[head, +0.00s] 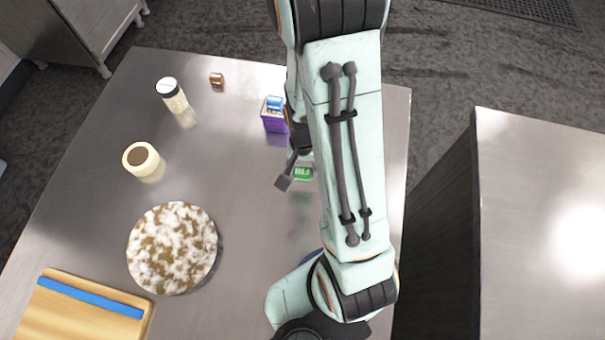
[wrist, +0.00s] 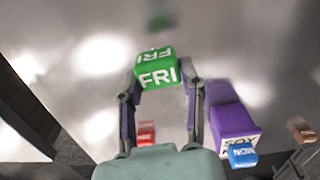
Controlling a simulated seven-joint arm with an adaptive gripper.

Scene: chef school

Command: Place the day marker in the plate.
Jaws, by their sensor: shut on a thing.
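The day marker, a green cube with white "FRI" lettering (head: 303,173), shows just left of my forearm in the head view. In the wrist view the green day marker (wrist: 157,74) sits between the fingertips of my gripper (wrist: 163,85), which is shut on it. It appears held above the steel table, with a faint reflection beyond it. In the head view one finger shows and the rest of the gripper is mostly hidden by my arm. The plate, round and mottled brown and white (head: 172,248), lies at the lower left, apart from my gripper.
A purple carton (head: 274,123) with a blue cube (head: 275,103) by it stands near my gripper. A red block (wrist: 147,133) shows in the wrist view. A jar (head: 172,95), a cream round container (head: 141,159), a brown cube (head: 216,79) and a cutting board (head: 70,320) are at left. The table between gripper and plate is clear.

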